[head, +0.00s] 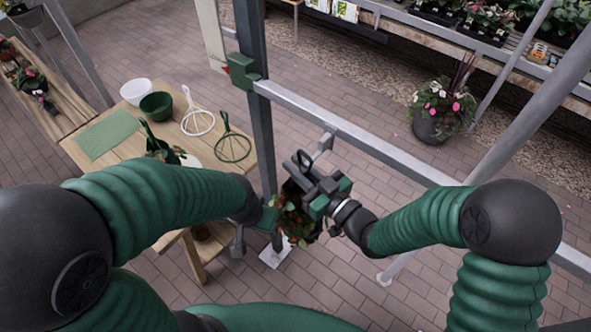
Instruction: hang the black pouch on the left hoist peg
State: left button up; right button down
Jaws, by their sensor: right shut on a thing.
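The black pouch (291,188), with leaves and reddish flowers in it, is beneath my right gripper (315,187). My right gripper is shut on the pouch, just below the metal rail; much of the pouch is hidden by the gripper. A dark loop stands up beside the gripper. A grey peg-like bracket (329,130) sits on the rail, above and right of the gripper. I cannot tell whether the loop touches it, or which peg it is. My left gripper (265,218) is partly visible left of the pouch; its jaws are not clear.
A dark upright post (252,50) carries the rail (370,143). A wooden table (82,150) at left holds a white bowl (136,91), a green bowl (156,106), and white and green hanger frames. A flower pot (432,128) stands on the open brick floor at right.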

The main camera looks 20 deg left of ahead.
jog(key=shift+w+d+r, duration=0.2)
jog(key=shift+w+d, duration=0.05)
jog(key=shift+w, duration=0.2)
pick_arm(q)
jog(key=shift+d, duration=0.45)
pick_arm(e)
jog(key=shift+w+d, duration=0.15)
jog(key=shift+d, duration=0.05)
pick_arm(q)
jog(key=shift+a, duration=0.1)
pick_arm(e)
jog(key=shift+w, duration=0.15)
jog(key=shift+w, duration=0.4)
pick_arm(q)
jog(key=shift+a+f, duration=0.15)
jog(key=shift+a, duration=0.05)
pick_arm(e)
jog(key=shift+d, duration=0.1)
pick_arm(q)
jog(key=shift+d, duration=0.15)
pick_arm(e)
jog(key=shift+d, duration=0.2)
pick_arm(q)
jog(key=shift+f+b, duration=0.15)
jog(key=shift+b, duration=0.2)
pick_arm(e)
jog(key=shift+w+d, duration=0.1)
jog(key=shift+d, duration=0.15)
